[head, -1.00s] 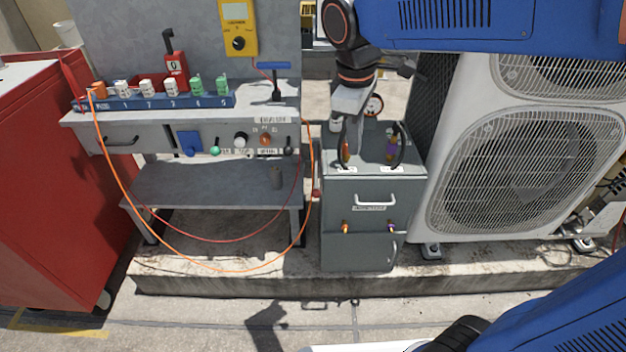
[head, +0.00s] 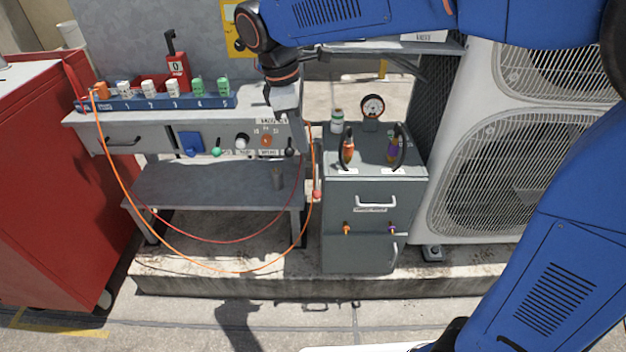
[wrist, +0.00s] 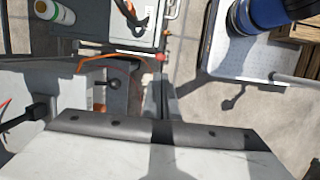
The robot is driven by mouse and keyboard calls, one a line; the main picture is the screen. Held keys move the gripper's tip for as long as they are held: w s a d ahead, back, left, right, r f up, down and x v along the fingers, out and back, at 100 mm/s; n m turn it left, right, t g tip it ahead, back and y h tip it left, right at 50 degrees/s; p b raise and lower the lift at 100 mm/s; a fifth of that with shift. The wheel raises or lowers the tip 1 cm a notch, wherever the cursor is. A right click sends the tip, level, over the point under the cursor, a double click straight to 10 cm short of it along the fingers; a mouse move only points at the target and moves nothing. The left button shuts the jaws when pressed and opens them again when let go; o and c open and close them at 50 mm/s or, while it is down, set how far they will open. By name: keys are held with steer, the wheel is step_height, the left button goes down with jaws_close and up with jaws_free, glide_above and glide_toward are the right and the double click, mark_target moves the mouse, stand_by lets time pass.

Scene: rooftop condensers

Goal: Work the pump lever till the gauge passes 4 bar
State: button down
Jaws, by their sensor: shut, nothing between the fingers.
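The round gauge (head: 372,106) with a pale dial stands on top of the grey cabinet (head: 372,225); its reading is too small to tell. A red knob (head: 317,194) sits low at the cabinet's left side and also shows in the wrist view (wrist: 160,57); I cannot tell whether it belongs to the pump lever. My gripper (head: 298,142) is shut and empty, pointing down by the bench's right end, left of the cabinet and above the red knob.
On the bench (head: 210,183) stand a red box with a black handle (head: 176,72) and a rack of coloured plugs (head: 150,101). An orange hose (head: 215,270) loops in front. A bottle (head: 337,120) and two looped handles stand on the cabinet. A condenser (head: 470,150) is at right.

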mark_target(316, 191)
steer(key=shift+f, duration=0.1)
steer(key=d+f, duration=0.1)
steer(key=f, duration=0.3)
steer(key=d+f, duration=0.1)
steer(key=f, duration=0.8)
steer(key=shift+w+d+f, duration=0.25)
steer(key=shift+d, duration=0.15)
